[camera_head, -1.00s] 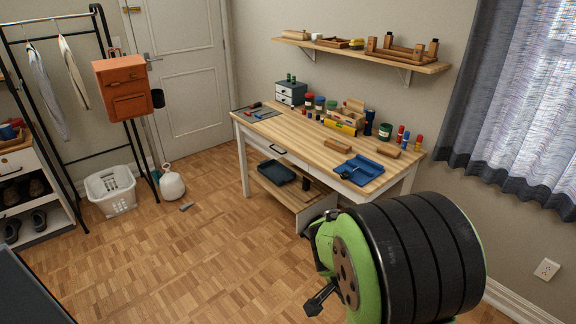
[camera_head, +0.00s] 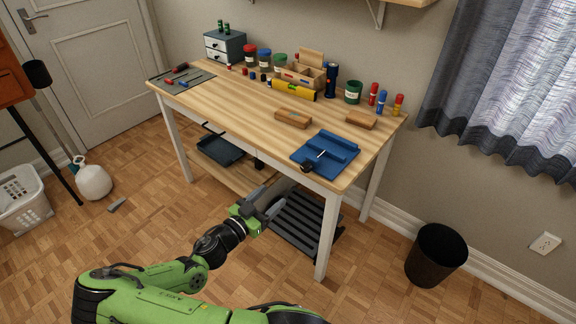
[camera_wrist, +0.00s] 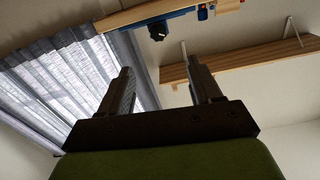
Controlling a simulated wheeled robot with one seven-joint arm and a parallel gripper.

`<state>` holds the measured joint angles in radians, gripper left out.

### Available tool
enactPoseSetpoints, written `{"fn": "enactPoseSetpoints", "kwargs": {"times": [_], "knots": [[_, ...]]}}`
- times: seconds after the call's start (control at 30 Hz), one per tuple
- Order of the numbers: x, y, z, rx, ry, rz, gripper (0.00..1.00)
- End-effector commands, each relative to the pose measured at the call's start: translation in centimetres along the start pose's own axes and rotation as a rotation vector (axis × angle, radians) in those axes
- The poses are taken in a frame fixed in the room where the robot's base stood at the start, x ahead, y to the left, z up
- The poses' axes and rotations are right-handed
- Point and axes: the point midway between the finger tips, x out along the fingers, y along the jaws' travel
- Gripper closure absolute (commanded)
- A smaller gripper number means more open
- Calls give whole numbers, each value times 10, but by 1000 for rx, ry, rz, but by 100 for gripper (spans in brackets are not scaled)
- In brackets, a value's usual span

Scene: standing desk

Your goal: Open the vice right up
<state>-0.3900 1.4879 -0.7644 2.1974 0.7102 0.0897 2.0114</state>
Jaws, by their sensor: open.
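The blue vice (camera_head: 338,145) sits at the front right corner of the wooden desk (camera_head: 220,105). Its black knob (camera_head: 306,167) faces the front edge, and a pale rod shows on the vice. How wide its jaws stand apart I cannot tell. My gripper (camera_head: 274,202) is open and empty, in front of and below the desk edge, apart from the vice. In the wrist view my gripper's two fingers (camera_wrist: 160,78) stand apart, with the black knob (camera_wrist: 156,32) and blue vice (camera_wrist: 182,15) beyond them, seen from below.
Wooden blocks (camera_head: 293,118) lie near the vice. A yellow level (camera_head: 293,90), jars and bottles line the back. A black bin (camera_head: 436,254) stands on the floor at right. Below the desk is a shelf with a dark tray (camera_head: 220,149).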

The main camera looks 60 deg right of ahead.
Motion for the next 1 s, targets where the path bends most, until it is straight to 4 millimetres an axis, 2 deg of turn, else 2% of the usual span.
{"fn": "enactPoseSetpoints", "kwargs": {"times": [0.4,0.53,0.7,0.93,1.0], "knots": [[104,3,2,-1,0,6,36],[130,2,2,-2,-1,5,36],[145,2,1,-2,-2,4,36],[146,2,0,-3,-3,3,36],[146,2,0,-3,-3,4,45]]}}
